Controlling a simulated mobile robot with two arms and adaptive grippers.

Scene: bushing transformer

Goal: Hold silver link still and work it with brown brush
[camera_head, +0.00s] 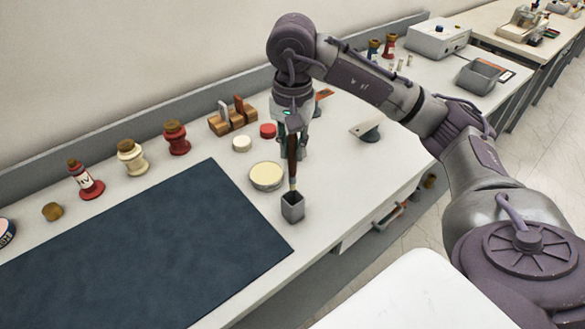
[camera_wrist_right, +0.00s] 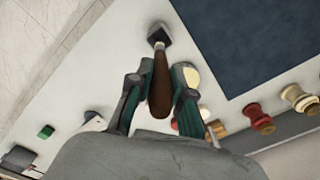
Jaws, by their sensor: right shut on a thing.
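The brown brush (camera_head: 292,160) hangs upright, handle up, in my right gripper (camera_head: 293,145). It also shows in the right wrist view (camera_wrist_right: 160,88) between the fingers of that gripper (camera_wrist_right: 157,82). Its pale lower end points down at the small square grey cup (camera_head: 292,208), which also shows in the wrist view (camera_wrist_right: 159,36). I cannot tell whether the tip is inside the cup or just above it. I cannot make out a silver link in either view. My left gripper is not in view.
A dark blue mat (camera_head: 150,250) covers the bench's left part. A round cream-lidded tin (camera_head: 267,176) stands beside the cup. Red and cream bushings (camera_head: 132,157) and a wooden rack (camera_head: 232,118) line the back. The bench right of the cup is mostly clear.

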